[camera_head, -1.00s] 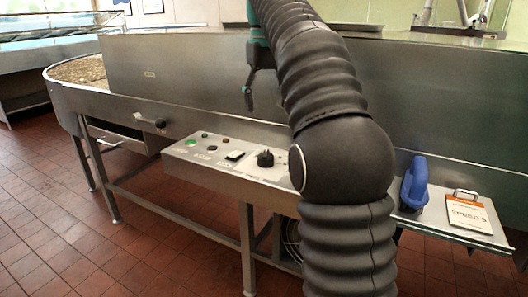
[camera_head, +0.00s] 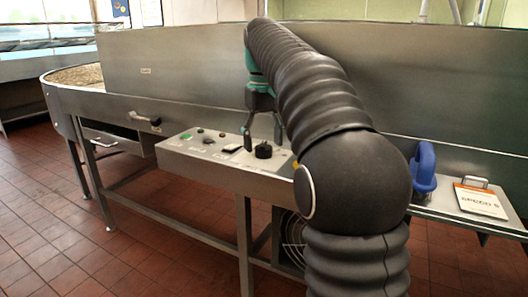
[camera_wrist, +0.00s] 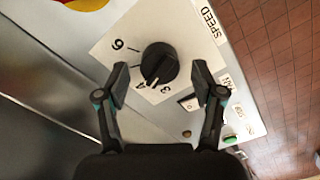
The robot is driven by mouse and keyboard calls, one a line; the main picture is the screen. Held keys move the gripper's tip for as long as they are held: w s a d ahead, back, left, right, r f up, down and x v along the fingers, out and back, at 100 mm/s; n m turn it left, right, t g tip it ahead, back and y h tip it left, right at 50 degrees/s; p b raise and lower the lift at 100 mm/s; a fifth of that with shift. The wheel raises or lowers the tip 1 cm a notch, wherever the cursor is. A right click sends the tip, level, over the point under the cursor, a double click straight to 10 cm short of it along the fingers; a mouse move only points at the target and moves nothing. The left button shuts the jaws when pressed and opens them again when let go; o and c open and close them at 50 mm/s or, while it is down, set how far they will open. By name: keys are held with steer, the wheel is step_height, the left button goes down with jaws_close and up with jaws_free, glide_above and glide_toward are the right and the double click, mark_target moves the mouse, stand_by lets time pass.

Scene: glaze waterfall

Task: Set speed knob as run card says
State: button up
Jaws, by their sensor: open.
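The black speed knob (camera_head: 264,151) sits on the sloped control panel in the head view. In the wrist view the knob (camera_wrist: 160,62) is on a white dial plate marked SPEED, with a 6, a 4 and a 3 visible. Its white pointer line is near the 4 and 3; the exact setting is hard to tell. My gripper (camera_head: 262,136) is open just above the knob. In the wrist view my gripper (camera_wrist: 160,80) has one finger on each side of it, apart from it. The run card (camera_head: 481,200) lies on the right shelf, its text too slanted to read surely.
A blue handled object (camera_head: 424,167) stands beside the card. A steel wall (camera_head: 190,70) rises behind the panel.

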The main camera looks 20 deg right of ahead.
steer(key=shift+f, duration=0.7)
steer(key=c, duration=1.1)
steer(key=shift+c, duration=0.2)
steer(key=shift+r+m+p, duration=0.1)
steer(key=shift+m+p, duration=0.2)
steer(key=shift+p, duration=0.05)
steer(key=m+p, duration=0.2)
steer(key=shift+r+m+p, duration=0.15)
steer(key=shift+m+p, duration=1.8)
steer(key=shift+m, duration=0.65)
steer(key=shift+f, duration=0.2)
